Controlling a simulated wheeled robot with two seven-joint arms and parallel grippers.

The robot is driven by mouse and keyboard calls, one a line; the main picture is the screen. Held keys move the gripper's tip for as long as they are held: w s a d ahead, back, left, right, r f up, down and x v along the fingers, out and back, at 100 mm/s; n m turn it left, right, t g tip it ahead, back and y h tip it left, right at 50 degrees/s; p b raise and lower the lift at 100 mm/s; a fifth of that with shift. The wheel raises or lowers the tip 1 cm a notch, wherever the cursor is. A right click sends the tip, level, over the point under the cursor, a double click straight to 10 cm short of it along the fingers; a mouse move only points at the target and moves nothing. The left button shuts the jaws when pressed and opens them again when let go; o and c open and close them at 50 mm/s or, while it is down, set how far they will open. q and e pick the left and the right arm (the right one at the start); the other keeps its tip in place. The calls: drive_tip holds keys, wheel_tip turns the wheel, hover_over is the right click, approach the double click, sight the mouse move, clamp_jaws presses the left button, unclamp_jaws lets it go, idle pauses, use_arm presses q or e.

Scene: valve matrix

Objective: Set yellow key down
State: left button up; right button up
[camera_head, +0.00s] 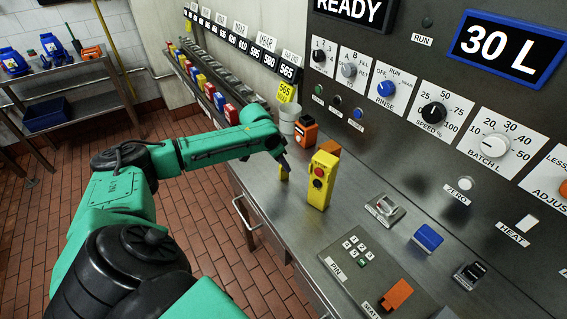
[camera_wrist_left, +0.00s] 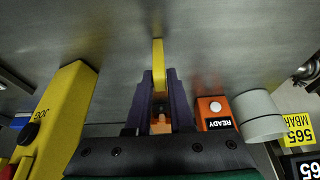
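The yellow key (camera_head: 284,174) is at the fingertips of my left gripper (camera_head: 283,164), over the left part of the steel counter. In the left wrist view the key (camera_wrist_left: 158,60) is a narrow yellow bar between the two dark purple fingers (camera_wrist_left: 160,85), which are close in on it. Its far end points away from the gripper over bare steel. I cannot tell whether it touches the counter. The part of the key deep between the fingers is partly hidden. My right gripper is in neither view.
A yellow JOG box (camera_head: 321,180) with a red button stands just right of my left gripper. An orange READY box (camera_head: 306,131) and a white cup (camera_head: 289,118) stand behind it. A PIN keypad (camera_head: 358,251) is nearer the front. Bare steel lies around the key.

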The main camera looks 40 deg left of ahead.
use_arm(q)
drive_tip(key=shift+o, duration=1.1)
drive_tip(key=shift+r, duration=0.15)
drive_tip(key=b+v, duration=0.1)
drive_tip(key=v, duration=1.1)
drive_tip(key=shift+b, duration=0.3)
